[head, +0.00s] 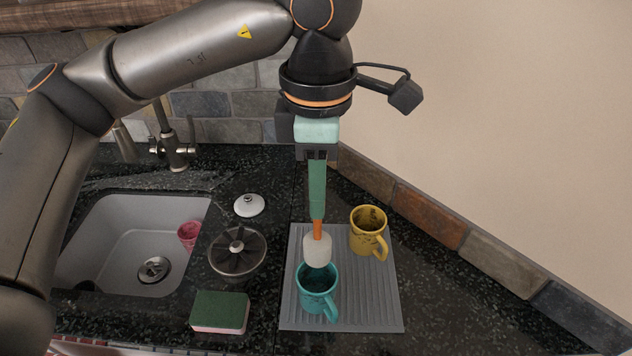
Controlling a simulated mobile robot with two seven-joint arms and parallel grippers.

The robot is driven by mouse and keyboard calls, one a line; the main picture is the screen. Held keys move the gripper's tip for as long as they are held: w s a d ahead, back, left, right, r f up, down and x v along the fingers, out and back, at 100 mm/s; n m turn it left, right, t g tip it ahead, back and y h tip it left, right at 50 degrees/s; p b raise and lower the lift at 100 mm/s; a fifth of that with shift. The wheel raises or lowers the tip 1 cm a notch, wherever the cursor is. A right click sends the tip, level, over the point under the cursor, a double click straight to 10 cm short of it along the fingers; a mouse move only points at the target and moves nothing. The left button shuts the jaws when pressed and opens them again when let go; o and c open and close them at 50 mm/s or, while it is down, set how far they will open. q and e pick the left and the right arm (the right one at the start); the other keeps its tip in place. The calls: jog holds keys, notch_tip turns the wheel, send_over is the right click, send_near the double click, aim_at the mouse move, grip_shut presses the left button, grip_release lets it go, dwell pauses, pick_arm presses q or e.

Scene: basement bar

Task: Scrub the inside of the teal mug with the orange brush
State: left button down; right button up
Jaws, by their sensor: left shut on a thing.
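The teal mug (313,297) stands upright on the grey ridged drying mat (368,318), its handle toward the front right. My left gripper (317,212) points straight down behind and above the mug, its long green fingers shut on the orange brush (318,230). The brush hangs upright with its whitish head (317,251) down. The tip of the head overlaps the mug's back rim in the picture. The head looks to be above the mouth, but I cannot tell its exact height. The upper part of the brush handle is hidden by the fingers. My right gripper is out of view.
A yellow mug (366,232) stands on the mat, right of the brush. Left of the mat are a green-and-pink sponge (220,312), a dark round strainer (238,268) and a white knobbed lid (249,206). The sink (105,215) holds a pink cup (187,235). A wall bounds the right.

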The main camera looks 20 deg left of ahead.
aim_at(317, 242)
pick_arm(q)
jog(key=shift+f+b, duration=1.2)
jog(key=shift+f, duration=1)
notch_tip(317, 242, down, 6)
jog(key=b, duration=0.5)
jog(key=shift+b, duration=0.4)
jog(key=shift+f+b, duration=0.75)
jog(key=shift+f, duration=0.3)
jog(key=shift+f+b, duration=0.25)
jog(key=shift+b, duration=0.2)
